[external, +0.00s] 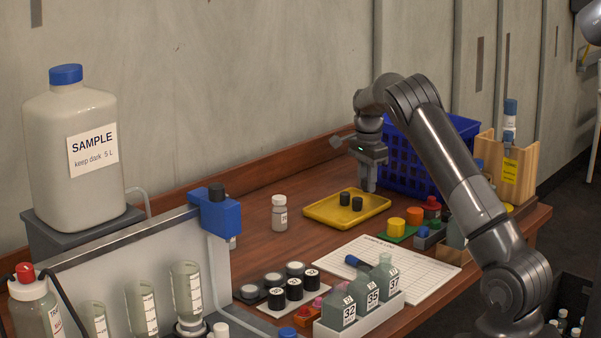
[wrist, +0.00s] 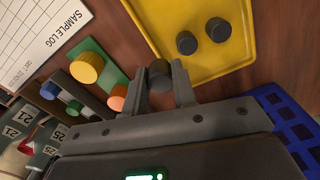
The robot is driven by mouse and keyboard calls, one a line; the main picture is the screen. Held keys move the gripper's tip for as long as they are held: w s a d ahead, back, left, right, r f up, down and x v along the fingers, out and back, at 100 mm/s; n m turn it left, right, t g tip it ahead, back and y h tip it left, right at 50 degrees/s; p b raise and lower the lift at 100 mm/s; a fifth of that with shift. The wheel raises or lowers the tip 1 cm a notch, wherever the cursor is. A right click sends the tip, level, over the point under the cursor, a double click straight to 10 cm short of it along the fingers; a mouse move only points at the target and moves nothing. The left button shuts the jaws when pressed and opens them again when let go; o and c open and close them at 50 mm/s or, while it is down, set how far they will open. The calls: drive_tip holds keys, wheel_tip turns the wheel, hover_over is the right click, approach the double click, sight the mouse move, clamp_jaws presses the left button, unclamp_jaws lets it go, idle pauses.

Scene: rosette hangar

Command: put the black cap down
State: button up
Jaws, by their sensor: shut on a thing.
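My gripper (wrist: 162,84) is shut on a black cap (wrist: 160,75) in the wrist view, held between the two fingertips. In the external view my gripper (external: 368,184) hangs by the right end of the yellow tray (external: 322,217), and the held cap cannot be made out there. The yellow tray (wrist: 238,72) also shows in the wrist view, with the held cap near its edge. Two other black caps, one (wrist: 187,42) and another (wrist: 218,29), stand on the tray, apart from my gripper.
A blue basket (external: 431,150) stands behind my gripper. Orange and yellow knobs on a green plate (wrist: 110,65) lie close by. A sample log sheet (external: 400,265), several bottles and a small white bottle (external: 279,214) stand on the bench. Part of the tray is bare.

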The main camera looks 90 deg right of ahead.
hover_over(349, 215)
wheel_tip(349, 215, down, 3)
drive_tip(key=shift+r, duration=0.1)
drive_tip(key=shift+f, duration=1.95)
drive_tip(key=shift+f, duration=0.1)
drive_tip(key=o, duration=1)
drive_tip(key=shift+c, duration=0.2)
wheel_tip(349, 215, up, 12)
